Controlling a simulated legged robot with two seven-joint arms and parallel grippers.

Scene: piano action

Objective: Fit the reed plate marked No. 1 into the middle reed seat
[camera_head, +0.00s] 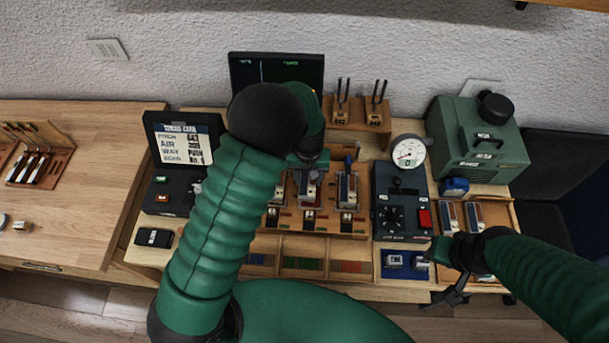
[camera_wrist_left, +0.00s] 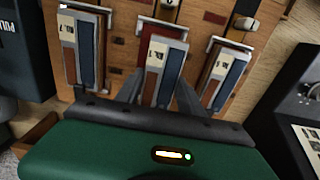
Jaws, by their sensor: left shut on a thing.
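The wooden reed block (camera_head: 325,222) stands mid-bench with three seats side by side. My left gripper (camera_head: 309,163) reaches down over its middle seat. In the left wrist view its two dark fingers (camera_wrist_left: 160,92) are shut on the middle reed plate (camera_wrist_left: 166,65), a silver and blue plate with a small cream label. The label is hard to read but seems to say No. 1. This plate lies at the middle seat; whether it is fully seated I cannot tell. Similar plates lie at the left seat (camera_wrist_left: 87,45) and right seat (camera_wrist_left: 225,75). My right gripper (camera_head: 452,292) is at the bench's front right.
A control box (camera_head: 400,200) with a round gauge (camera_head: 408,152) stands right of the block. A green machine (camera_head: 480,145) is behind it. A tray with plates (camera_head: 460,215) and a blue tray (camera_head: 405,268) lie right. A card screen (camera_head: 185,145) stands left.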

